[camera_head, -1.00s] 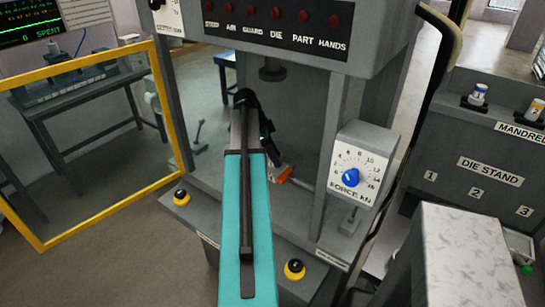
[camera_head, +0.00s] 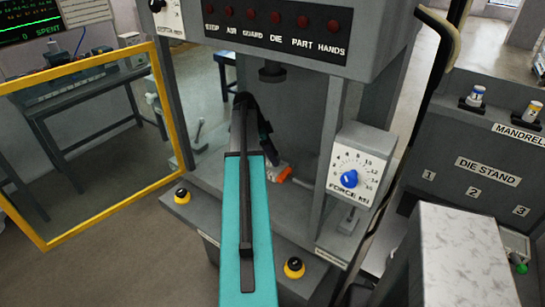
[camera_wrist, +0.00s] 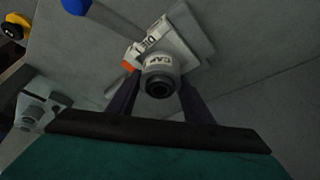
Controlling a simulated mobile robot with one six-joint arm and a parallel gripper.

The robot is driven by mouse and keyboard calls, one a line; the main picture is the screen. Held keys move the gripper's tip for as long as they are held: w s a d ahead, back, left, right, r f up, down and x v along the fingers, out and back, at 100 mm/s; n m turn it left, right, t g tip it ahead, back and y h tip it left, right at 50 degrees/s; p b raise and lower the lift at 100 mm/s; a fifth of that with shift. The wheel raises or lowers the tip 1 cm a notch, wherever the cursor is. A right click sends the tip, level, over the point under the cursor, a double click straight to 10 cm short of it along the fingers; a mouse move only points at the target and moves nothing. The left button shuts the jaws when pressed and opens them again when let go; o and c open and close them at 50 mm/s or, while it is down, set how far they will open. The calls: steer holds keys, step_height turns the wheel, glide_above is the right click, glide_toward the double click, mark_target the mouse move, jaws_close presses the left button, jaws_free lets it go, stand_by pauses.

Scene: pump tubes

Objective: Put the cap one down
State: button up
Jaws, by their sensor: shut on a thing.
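A pale grey cylinder marked CAP (camera_wrist: 160,75), with a dark round opening, sits between the two dark fingers of my gripper (camera_wrist: 160,92) in the wrist view. My gripper is shut on it. Just beyond it is a light block marked DIE (camera_wrist: 160,40); whether the cap touches it I cannot tell. In the head view my teal arm reaches into the press bay, and its wrist hides most of the gripper and the cap.
The press ram (camera_head: 271,72) hangs above. The force dial box (camera_head: 356,170) stands right of the bay. An orange part (camera_head: 279,172) shows beside my wrist. The yellow-framed guard (camera_head: 170,110) is at left. The die stand (camera_head: 487,170) is at far right.

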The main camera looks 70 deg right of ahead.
steer(key=shift+f+p, duration=0.3)
steer(key=shift+f, duration=0.55)
steer(key=shift+f, duration=0.15)
steer(key=o, duration=1.4)
steer(key=shift+r, duration=0.2)
steer(key=b+v, duration=0.3)
steer(key=v, duration=0.9)
steer(key=shift+b, duration=0.4)
